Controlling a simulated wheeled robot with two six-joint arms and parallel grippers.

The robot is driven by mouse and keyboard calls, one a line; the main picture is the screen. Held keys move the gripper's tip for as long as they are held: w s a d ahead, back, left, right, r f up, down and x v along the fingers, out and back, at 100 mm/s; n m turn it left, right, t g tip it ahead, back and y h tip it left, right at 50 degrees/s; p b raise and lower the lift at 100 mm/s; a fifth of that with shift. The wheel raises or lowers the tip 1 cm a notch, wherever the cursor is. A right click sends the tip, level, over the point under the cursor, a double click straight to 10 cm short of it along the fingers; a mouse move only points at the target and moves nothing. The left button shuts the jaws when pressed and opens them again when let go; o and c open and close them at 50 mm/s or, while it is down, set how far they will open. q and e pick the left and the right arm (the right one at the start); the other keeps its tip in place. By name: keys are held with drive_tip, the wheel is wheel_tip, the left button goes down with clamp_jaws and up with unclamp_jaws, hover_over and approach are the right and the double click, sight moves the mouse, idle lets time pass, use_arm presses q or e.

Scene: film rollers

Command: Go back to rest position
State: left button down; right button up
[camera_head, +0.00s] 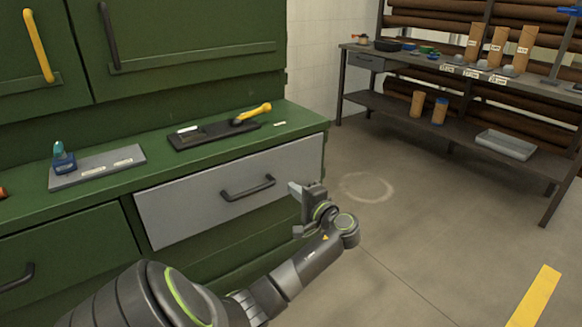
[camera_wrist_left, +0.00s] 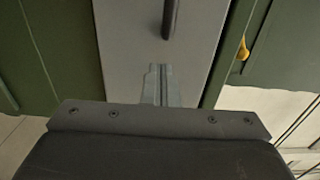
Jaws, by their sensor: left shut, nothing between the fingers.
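My left gripper (camera_head: 296,190) is in front of the grey drawer (camera_head: 185,208) of the green cabinet, close to the right end of its dark handle (camera_head: 248,188). Its fingers are together and hold nothing. In the left wrist view the shut fingers (camera_wrist_left: 157,84) point at the grey drawer front (camera_wrist_left: 130,50), with the dark handle (camera_wrist_left: 169,18) just beyond the tips and apart from them. The drawer looks closed. My right gripper does not show in either view.
On the green counter (camera_head: 215,155) lie a dark tray (camera_head: 190,140) with a yellow-handled tool (camera_head: 255,112), and a grey mat (camera_head: 110,172) with a blue bottle (camera_head: 63,160). A shelf rack (camera_head: 450,125) stands at the back right. The floor (camera_head: 420,230) between is clear.

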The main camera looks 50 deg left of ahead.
use_arm(q)
drive_tip(key=d, duration=0.7)
drive_tip(key=shift+s+d+f+p, duration=0.15)
drive_tip(key=shift+s+p, duration=0.15)
drive_tip(key=shift+s, duration=0.05)
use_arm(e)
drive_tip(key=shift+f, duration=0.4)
use_arm(q)
drive_tip(key=shift+f, duration=0.1)
